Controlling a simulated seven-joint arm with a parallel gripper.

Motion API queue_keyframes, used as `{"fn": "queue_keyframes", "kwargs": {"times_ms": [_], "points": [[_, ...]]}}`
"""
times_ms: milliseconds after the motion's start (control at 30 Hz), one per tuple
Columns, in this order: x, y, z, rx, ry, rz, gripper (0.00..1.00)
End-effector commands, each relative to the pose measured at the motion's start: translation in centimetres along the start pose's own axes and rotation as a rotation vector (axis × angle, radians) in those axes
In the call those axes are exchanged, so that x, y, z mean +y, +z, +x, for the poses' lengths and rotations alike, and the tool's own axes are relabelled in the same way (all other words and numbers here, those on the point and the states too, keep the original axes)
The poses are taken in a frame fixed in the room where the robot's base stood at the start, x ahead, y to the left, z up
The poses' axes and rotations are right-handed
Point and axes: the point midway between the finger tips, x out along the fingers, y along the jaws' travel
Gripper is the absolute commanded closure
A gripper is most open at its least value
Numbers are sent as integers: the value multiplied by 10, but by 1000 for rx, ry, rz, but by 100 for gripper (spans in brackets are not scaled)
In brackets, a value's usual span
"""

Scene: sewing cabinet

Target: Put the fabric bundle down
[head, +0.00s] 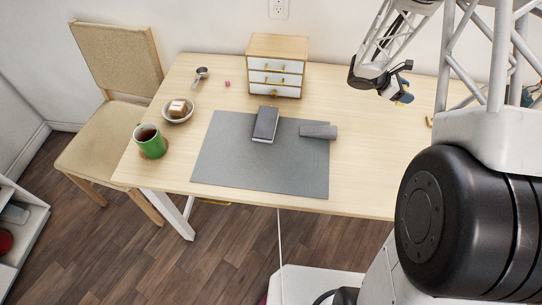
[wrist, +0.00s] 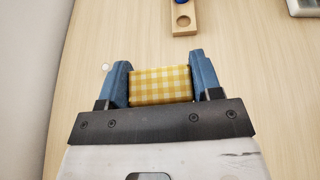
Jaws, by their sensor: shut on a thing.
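The fabric bundle (wrist: 160,85) is a small yellow and white checked block. In the wrist view it sits between the two blue fingers of my gripper (wrist: 160,80), which is shut on it. In the head view my gripper (head: 404,92) is at the right part of the light wood table (head: 360,185), near the back edge. The bundle is mostly hidden there behind the gripper. I cannot tell whether the bundle touches the table.
A wooden block with a round hole (wrist: 183,20) lies ahead in the wrist view. A drawer box (head: 277,65), grey mat (head: 220,165), dark book-like block (head: 266,124), grey roll (head: 318,132), green mug (head: 150,141) and bowl (head: 178,117) stand further left. The right front table is clear.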

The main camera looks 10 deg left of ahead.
Motion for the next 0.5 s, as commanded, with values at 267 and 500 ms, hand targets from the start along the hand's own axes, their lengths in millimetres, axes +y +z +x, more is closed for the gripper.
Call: {"fn": "queue_keyframes", "kwargs": {"times_ms": [267, 500], "points": [[4, -23, -65, -1, 94, -37, 63], [2, -42, -118, -1, 171, -69, 63]]}}
